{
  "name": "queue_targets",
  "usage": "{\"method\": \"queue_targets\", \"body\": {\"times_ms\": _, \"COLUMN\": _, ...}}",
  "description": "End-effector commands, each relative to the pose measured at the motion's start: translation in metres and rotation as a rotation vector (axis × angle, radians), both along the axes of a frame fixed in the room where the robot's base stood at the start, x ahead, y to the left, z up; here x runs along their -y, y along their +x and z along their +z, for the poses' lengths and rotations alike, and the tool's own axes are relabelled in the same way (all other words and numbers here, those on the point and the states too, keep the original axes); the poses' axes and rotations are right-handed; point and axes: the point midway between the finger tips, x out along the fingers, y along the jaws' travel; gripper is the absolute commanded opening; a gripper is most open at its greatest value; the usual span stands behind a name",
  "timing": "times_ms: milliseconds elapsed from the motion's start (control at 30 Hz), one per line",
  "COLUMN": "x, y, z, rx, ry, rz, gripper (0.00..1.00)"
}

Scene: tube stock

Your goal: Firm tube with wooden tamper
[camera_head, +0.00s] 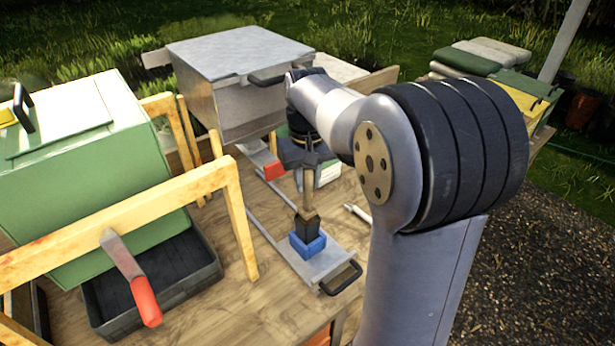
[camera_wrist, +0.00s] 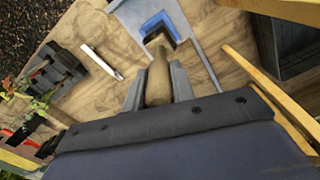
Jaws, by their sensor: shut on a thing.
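My gripper (camera_head: 304,158) is shut on the wooden tamper (camera_head: 309,184), whose pale shaft points down below the jaws. In the wrist view, the tamper (camera_wrist: 159,80) sits between my two grey fingers (camera_wrist: 158,88). Below it a dark square tube (camera_head: 307,227) stands upright in a blue holder (camera_head: 307,246) on a metal plate (camera_head: 330,266) with a black handle. The tamper's lower end meets the tube's top in the head view; how far it reaches inside cannot be told. The blue holder (camera_wrist: 160,22) also shows in the wrist view, just beyond the tamper.
A green drum-like box (camera_head: 85,165) in a wooden frame (camera_head: 150,215) stands left, over a black tray (camera_head: 185,270). A red-handled trowel (camera_head: 146,300) hangs at the frame. A metal cabinet (camera_head: 235,105) stands behind. A white stick (camera_head: 357,213) lies right of the plate.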

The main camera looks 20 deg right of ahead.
Motion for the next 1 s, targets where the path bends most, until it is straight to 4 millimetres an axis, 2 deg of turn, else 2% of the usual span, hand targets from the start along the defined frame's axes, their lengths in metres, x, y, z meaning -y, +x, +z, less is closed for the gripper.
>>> {"method": "queue_targets", "body": {"times_ms": 633, "x": 0.000, "y": 0.000, "z": -0.007, "rx": 0.000, "ry": 0.000, "rz": 0.000, "gripper": 0.00}}
{"method": "queue_targets", "body": {"times_ms": 1000, "x": 0.000, "y": 0.000, "z": -0.018, "rx": -0.001, "ry": 0.000, "rz": 0.000, "gripper": 0.00}}
